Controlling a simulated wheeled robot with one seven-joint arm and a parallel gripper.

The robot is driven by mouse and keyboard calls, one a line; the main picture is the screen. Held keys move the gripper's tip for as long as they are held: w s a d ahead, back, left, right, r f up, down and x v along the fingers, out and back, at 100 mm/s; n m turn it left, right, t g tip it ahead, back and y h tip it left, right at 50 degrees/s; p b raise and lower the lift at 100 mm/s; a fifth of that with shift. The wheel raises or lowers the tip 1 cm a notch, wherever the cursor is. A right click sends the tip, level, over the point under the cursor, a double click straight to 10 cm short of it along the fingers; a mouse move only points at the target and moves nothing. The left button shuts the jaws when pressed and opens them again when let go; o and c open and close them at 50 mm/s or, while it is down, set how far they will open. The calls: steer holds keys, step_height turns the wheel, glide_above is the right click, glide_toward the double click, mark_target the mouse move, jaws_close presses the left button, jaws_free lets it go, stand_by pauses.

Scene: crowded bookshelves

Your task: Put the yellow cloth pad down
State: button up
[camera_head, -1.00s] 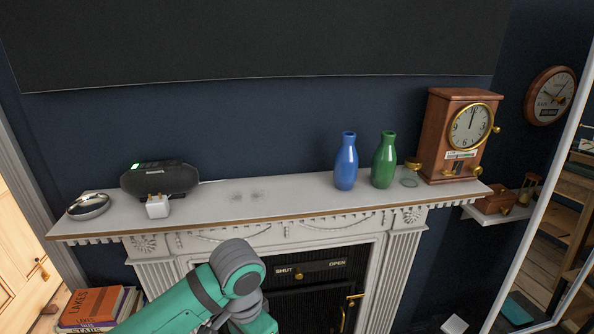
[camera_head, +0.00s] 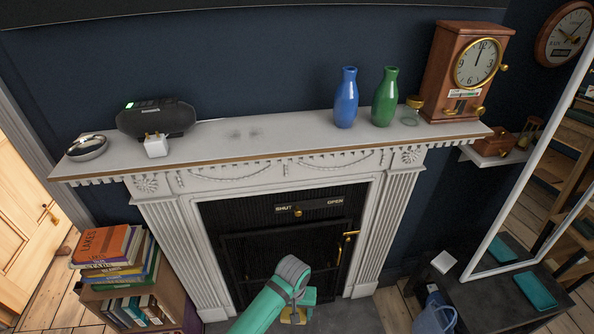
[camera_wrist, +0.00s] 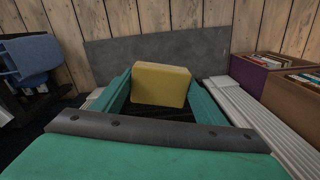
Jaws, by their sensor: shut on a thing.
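My gripper (camera_wrist: 160,92) is shut on the yellow cloth pad (camera_wrist: 161,84), which sits between the two green fingers in the wrist view. In the head view the yellow pad (camera_head: 293,316) shows only as a small patch beside my gripper (camera_head: 300,308), low in front of the fireplace. The pad is held off the ground as far as I can see; whether its underside touches anything is hidden.
A book stack (camera_head: 112,255) stands left. A dark bench (camera_head: 500,300) stands right. A grey hearth slab (camera_wrist: 150,55) is near the pad.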

steer(key=shift+n, duration=0.5)
steer(key=shift+w+d+f, duration=0.15)
steer(key=shift+d+f, duration=0.05)
steer(key=shift+f, duration=0.45)
steer(key=shift+w+d+f, duration=0.1)
steer(key=shift+d+f, duration=0.05)
steer(key=shift+f, duration=0.55)
steer(key=shift+w+d+f, duration=0.15)
steer(key=shift+d+f, duration=0.05)
steer(key=shift+f, duration=0.45)
steer(key=shift+s, duration=0.1)
